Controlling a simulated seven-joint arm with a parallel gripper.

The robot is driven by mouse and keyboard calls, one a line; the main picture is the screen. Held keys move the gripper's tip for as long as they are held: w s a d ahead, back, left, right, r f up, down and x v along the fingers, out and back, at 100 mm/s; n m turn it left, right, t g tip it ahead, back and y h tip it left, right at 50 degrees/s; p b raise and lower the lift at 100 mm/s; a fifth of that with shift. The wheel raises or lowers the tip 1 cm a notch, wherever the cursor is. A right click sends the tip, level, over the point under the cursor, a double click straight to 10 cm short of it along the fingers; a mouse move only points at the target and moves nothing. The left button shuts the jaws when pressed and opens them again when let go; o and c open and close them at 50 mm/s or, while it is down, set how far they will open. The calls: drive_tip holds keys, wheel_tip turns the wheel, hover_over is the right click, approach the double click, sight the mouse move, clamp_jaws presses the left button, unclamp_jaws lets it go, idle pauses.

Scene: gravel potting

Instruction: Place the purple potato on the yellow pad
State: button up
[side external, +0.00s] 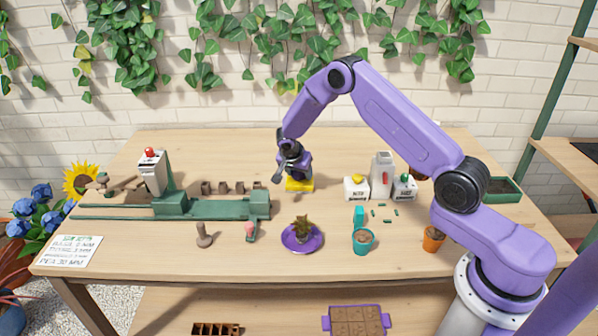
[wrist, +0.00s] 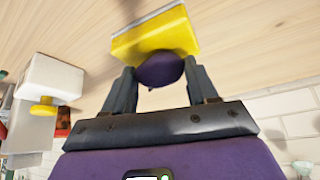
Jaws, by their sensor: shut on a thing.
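The purple potato (wrist: 160,71) sits between the two dark fingers of my gripper (wrist: 159,78) in the wrist view, and the gripper is shut on it. The yellow pad (wrist: 176,36), a block with a grey layer along its far side, lies just beyond the potato, which overlaps its near edge in that view. In the side view my gripper (side external: 293,168) points down right over the yellow pad (side external: 300,187). The potato is hard to make out there, and I cannot tell whether it touches the pad.
A green rail machine (side external: 215,208) stands left of the pad. White containers (side external: 381,176) stand to its right. A plant on a purple saucer (side external: 317,243) and a teal pot (side external: 363,243) are in front. An orange pot (side external: 432,240) is near my base. The table behind the pad is clear.

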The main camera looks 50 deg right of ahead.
drive_tip(key=o, duration=1.1)
drive_tip(key=shift+c, duration=0.2)
